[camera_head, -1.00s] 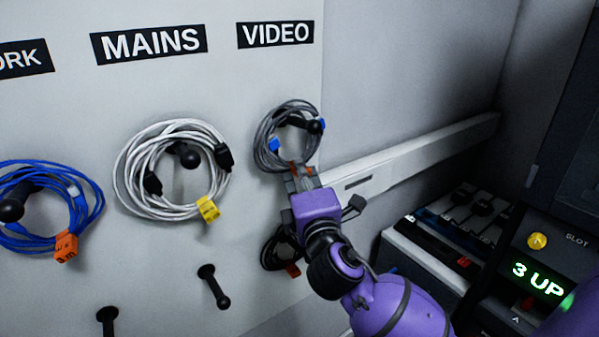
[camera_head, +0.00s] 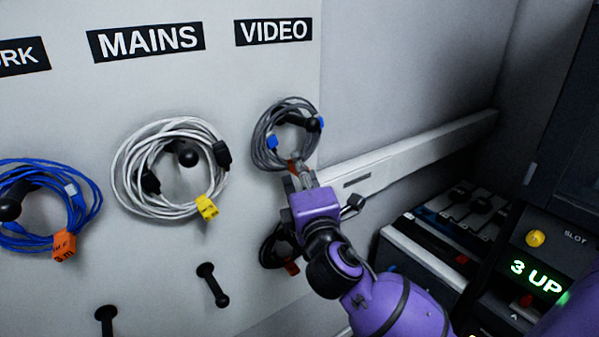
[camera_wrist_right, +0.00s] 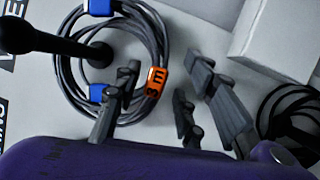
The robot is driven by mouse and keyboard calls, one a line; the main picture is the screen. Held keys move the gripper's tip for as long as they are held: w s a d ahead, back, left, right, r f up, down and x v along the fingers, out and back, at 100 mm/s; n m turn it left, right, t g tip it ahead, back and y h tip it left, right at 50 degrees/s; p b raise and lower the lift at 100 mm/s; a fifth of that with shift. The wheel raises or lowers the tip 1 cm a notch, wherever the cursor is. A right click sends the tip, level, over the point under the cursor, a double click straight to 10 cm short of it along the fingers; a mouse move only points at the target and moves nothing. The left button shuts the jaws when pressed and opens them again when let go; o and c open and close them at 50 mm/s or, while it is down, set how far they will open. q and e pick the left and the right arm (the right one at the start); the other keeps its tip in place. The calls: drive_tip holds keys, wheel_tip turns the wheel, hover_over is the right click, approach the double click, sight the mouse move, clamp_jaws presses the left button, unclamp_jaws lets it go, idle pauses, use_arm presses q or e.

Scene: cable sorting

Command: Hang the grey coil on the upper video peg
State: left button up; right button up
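The grey coil (camera_head: 262,145), with blue ends and an orange tag, hangs under the VIDEO label (camera_head: 273,32). The upper video peg (camera_head: 314,124) passes through its loop. The right wrist view also shows the coil (camera_wrist_right: 66,75) around the black peg (camera_wrist_right: 40,42). My right gripper (camera_head: 300,172) is at the coil's lower edge. In the wrist view its fingers (camera_wrist_right: 160,100) are spread, with one finger beside the orange tag (camera_wrist_right: 155,82) and overlapping the coil in the picture. Whether that finger touches the coil is unclear. My left gripper is out of view.
A dark coil (camera_head: 268,248) hangs below, partly behind my right arm. A white coil (camera_head: 125,175) and a blue coil (camera_head: 90,190) hang to the left. Empty pegs (camera_head: 213,286) are lower down. A white rail (camera_head: 420,145) and equipment (camera_head: 430,255) are on the right.

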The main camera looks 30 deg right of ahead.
drive_tip(key=v, duration=1.2)
drive_tip(key=a+f+m+g+y, duration=0.2)
drive_tip(key=f+m, duration=0.1)
drive_tip(key=f, duration=0.5)
drive_tip(key=s+a+f+m+g+y, duration=0.1)
drive_tip(key=f+m, duration=0.2)
drive_tip(key=f, duration=0.6)
drive_tip(key=a+f+m+g+y, duration=0.2)
drive_tip(key=f+m, duration=0.1)
drive_tip(key=f, duration=0.5)
drive_tip(key=s+f+m+g, duration=0.5)
drive_tip(key=s+f+m, duration=0.2)
drive_tip(key=s+f, duration=1.3)
drive_tip(key=shift+s+a+f, duration=0.2)
drive_tip(key=shift+s+f, duration=0.2)
drive_tip(key=shift+f, duration=0.05)
